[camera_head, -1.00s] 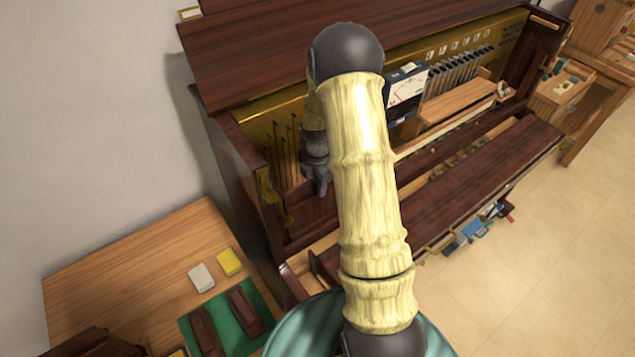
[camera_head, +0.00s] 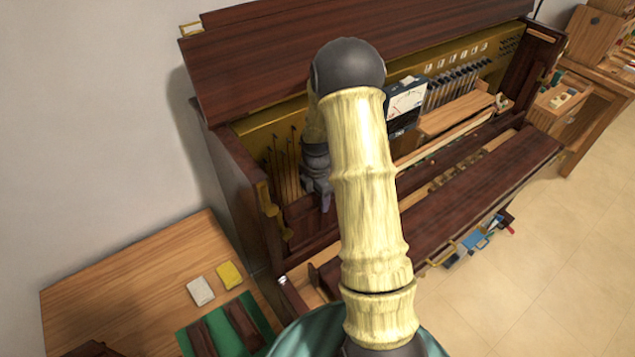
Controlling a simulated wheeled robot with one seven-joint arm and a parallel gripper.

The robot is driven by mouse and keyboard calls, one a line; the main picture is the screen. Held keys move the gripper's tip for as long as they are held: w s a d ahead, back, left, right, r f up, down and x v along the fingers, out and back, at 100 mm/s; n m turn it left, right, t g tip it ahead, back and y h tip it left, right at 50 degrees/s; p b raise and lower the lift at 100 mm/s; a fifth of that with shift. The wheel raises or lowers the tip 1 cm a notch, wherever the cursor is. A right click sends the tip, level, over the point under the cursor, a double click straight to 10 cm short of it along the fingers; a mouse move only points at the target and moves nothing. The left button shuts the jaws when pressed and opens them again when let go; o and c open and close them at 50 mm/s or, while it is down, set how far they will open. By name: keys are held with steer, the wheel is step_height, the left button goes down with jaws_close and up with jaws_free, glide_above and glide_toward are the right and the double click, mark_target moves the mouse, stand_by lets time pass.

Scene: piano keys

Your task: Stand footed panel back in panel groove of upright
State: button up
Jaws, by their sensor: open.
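The upright (camera_head: 232,190) is a dark red-brown piano with its front open, showing a gold-coloured inside. My gripper (camera_head: 322,203) is inside its left end, pointing down, with open jaws that are small in view. A dark red-brown board (camera_head: 298,216) shows low beside and behind the gripper. It may be the footed panel, but I cannot tell its feet or whether it sits in a groove. I cannot make out the panel groove. My pale yellow arm hides the middle of the piano's inside.
A meter (camera_head: 405,103) stands inside the piano, right of my arm. A long dark rail (camera_head: 470,200) runs along the front. At lower left a wooden table (camera_head: 130,275) bears a green mat (camera_head: 262,318), a white block (camera_head: 200,291) and a yellow block (camera_head: 230,275).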

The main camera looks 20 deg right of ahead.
step_height(320, 180, up, 17)
steer(key=b, duration=0.2)
steer(key=shift+r+b, duration=0.15)
steer(key=shift+b, duration=0.25)
stand_by(0.8)
steer(key=s+a+f+m+t, duration=0.1)
steer(key=s+a+f+m, duration=0.1)
steer(key=s+a+m, duration=0.3)
steer(key=s+a+f+m+t, duration=0.1)
steer(key=s+a+m, duration=0.4)
steer(key=s+m, duration=0.7)
steer(key=f+m, duration=0.1)
steer(key=m, duration=0.2)
steer(key=shift+a+t, duration=0.2)
steer(key=shift+t, duration=0.1)
steer(key=shift+s, duration=0.15)
